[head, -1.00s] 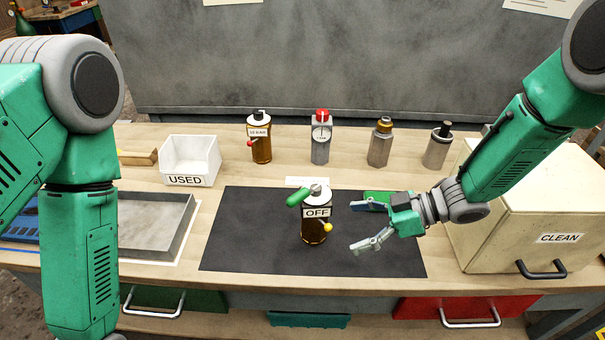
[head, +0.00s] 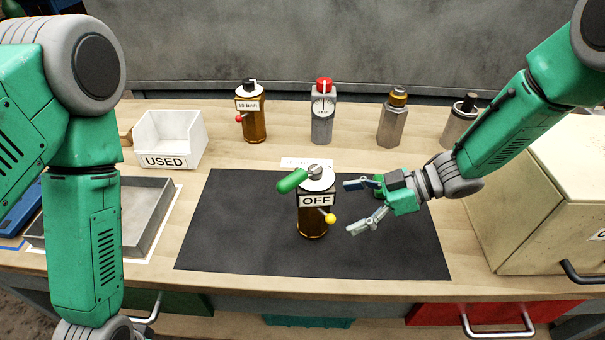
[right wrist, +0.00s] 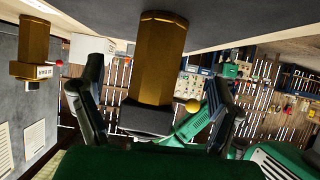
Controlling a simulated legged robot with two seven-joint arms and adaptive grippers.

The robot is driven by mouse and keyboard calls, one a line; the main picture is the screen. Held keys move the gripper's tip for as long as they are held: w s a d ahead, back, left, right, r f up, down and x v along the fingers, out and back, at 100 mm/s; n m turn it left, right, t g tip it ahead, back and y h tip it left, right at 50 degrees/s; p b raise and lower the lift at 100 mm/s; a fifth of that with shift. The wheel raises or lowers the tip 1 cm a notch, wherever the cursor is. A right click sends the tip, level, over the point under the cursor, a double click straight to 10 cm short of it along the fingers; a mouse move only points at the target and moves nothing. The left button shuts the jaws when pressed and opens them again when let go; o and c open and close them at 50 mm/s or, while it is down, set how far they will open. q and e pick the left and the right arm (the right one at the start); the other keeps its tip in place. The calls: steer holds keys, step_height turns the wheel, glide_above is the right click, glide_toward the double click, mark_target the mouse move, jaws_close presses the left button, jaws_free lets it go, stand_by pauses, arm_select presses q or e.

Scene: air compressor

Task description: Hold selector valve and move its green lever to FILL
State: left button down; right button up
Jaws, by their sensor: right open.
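The selector valve (head: 313,220) stands upright on the black mat (head: 230,225). It has a brown-gold body, a white top disc, an OFF label facing me and a yellow knob (head: 330,218) at its right side. Its green lever (head: 292,181) points left from the top. My right gripper (head: 350,207) is open just right of the valve, its fingers pointing at it, apparently not touching. In the right wrist view the valve body (right wrist: 160,60) shows between the spread fingers of the gripper (right wrist: 161,80). My left arm hangs at the left; its gripper is out of view.
Behind the mat stand a 10 BAR valve (head: 251,118), a red-capped gauge unit (head: 323,115) and two metal fittings. A white USED bin (head: 170,140) and grey tray (head: 150,215) are left. A cream box (head: 535,215) is right. The mat around the valve is clear.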

mark_target(318, 217)
steer(key=b+x, duration=0.1)
steer(key=x, duration=0.1)
steer(key=b+x, duration=0.1)
steer(key=x, duration=0.1)
steer(key=shift+d+f, duration=0.2)
steer(key=shift+f, duration=0.15)
steer(key=x, duration=0.4)
steer(key=shift+a+r, duration=0.35)
steer(key=shift+d, duration=0.35)
steer(key=shift+c, duration=1.3)
steer(key=c, duration=1)
steer(key=shift+a, duration=0.2)
steer(key=shift+a, duration=0.1)
